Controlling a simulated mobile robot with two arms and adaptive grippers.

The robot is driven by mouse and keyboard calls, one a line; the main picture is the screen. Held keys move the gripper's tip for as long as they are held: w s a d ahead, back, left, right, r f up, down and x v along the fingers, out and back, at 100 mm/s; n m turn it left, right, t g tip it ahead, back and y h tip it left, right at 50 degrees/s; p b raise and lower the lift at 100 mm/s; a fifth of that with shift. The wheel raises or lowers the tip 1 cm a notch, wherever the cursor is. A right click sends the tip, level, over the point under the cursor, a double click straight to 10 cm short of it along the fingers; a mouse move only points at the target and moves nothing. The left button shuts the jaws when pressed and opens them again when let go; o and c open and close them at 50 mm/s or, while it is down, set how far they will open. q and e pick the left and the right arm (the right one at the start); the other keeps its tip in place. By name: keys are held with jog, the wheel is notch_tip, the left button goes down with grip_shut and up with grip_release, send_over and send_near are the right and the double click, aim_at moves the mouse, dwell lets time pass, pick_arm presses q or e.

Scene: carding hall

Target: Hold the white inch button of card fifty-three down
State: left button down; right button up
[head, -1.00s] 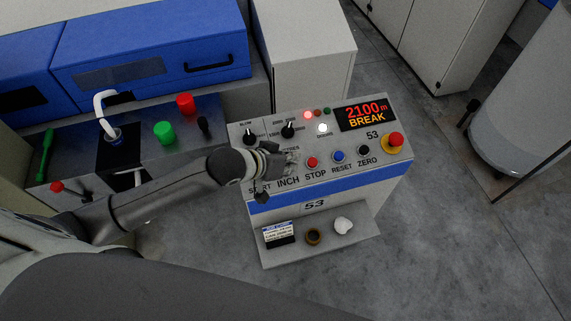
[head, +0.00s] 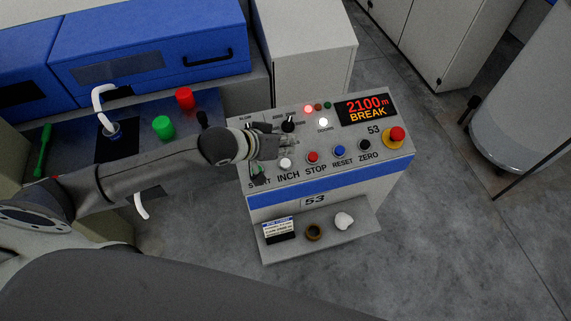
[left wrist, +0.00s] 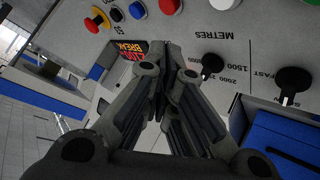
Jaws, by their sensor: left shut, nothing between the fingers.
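The card fifty-three panel (head: 330,180) slopes toward me. Its white inch button (head: 285,164) shows uncovered above the INCH label, between the green start button (head: 257,172) and the red stop button (head: 313,157). My left gripper (head: 288,143) is shut and empty over the panel, just beyond the inch button, toward the knobs. It looks apart from the button. In the left wrist view the shut fingers (left wrist: 174,48) point at the panel, and the white button (left wrist: 203,3) is cut by the top edge. My right gripper is not in view.
The blue reset button (head: 339,151), black zero button (head: 364,145) and red emergency stop (head: 397,135) stand to the right. Two black knobs lie near the gripper, one (head: 288,125) clear in view. The display (head: 366,111) reads 2100 m BREAK. A shelf (head: 320,246) holds small items below.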

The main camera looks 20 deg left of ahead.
pick_arm(q)
jog(key=b, duration=0.6)
send_over(285, 162)
jog(key=f, duration=0.6)
jog(key=shift+s+d, duration=0.15)
jog(key=shift+s, duration=0.25)
jog(key=shift+w+f, duration=0.2)
jog(key=shift+f, duration=0.45)
jog(key=shift+w+f, duration=0.1)
jog(key=shift+f, duration=0.3)
jog(key=shift+a+f, duration=0.2)
jog(key=shift+f, duration=0.3)
dwell(1.3)
